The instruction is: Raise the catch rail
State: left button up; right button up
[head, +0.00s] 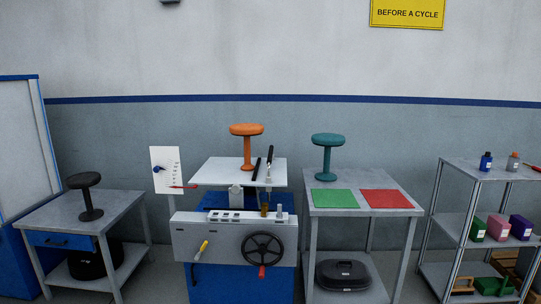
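A test machine (234,240) with a grey front panel and blue base stands in the middle of the head view. An orange stool (247,145) stands upright on its white top plate (216,172). Two dark slim bars (270,156) rise at the right part of the plate, beside the stool. The front carries a black handwheel (262,252) with a red grip and a lever with a yellow handle (202,248). I cannot tell which part is the catch rail. Neither of my grippers is in view.
On the left, a table (75,215) bears a black stool (87,195). On the right, a table (362,190) bears a teal stool (327,155), a green mat (334,198) and a red mat (386,199). A shelf rack (470,170) with bottles and boxes stands far right.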

aim_at(270, 153)
jog(key=i+l, duration=0.15)
jog(key=i, duration=0.25)
jog(key=i+l+u, duration=0.1)
jog(key=i, duration=0.3)
jog(key=i+l+u, duration=0.1)
jog(key=i, duration=0.25)
jog(key=l, duration=0.1)
